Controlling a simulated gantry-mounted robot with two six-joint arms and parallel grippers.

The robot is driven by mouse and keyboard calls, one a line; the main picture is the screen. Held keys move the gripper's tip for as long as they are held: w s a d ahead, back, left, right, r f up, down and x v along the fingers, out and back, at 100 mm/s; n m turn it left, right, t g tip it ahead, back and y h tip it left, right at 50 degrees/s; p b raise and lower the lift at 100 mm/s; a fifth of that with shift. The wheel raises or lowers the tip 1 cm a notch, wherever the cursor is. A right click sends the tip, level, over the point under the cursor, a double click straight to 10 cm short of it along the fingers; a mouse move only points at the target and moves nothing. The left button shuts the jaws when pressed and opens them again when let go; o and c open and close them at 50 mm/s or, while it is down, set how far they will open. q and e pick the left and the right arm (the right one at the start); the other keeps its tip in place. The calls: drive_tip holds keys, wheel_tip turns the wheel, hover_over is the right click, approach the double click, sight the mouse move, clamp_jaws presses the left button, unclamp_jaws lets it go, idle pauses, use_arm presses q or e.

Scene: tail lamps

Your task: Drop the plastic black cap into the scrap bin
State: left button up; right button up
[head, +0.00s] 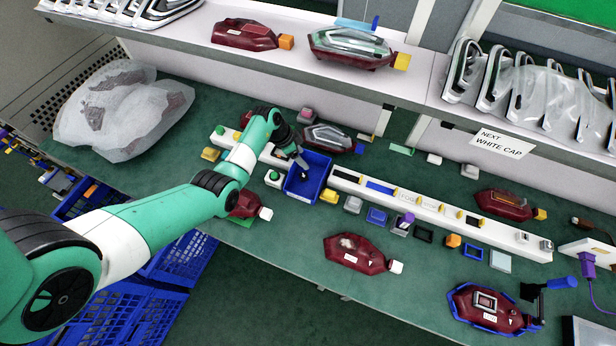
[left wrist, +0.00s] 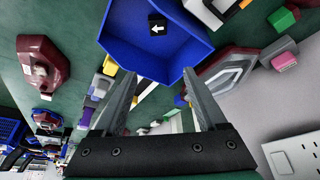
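In the left wrist view the blue bin (left wrist: 120,22) fills the top. A small black piece with a white arrow (left wrist: 157,28) shows inside it, apart from my fingers; it looks like the black cap. My left gripper (head: 301,163) is over the bin, pointing down. In the left wrist view the two fingers of my left gripper (left wrist: 160,74) are spread with nothing between them. My right gripper is not in view.
The white rail (head: 430,210) with small parts runs right from the bin. Red lamp housings (head: 357,254) lie around the bench. A bagged part (head: 115,115) lies at far left. A shelf (head: 400,84) with lamps runs along the back. Blue crates (head: 110,310) stand below the front edge.

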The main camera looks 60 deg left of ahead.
use_arm(q)
drive_tip(key=p+v, duration=0.5)
drive_tip(key=v, duration=0.6)
drive_tip(key=shift+r, duration=0.3)
drive_tip(key=shift+s, duration=0.15)
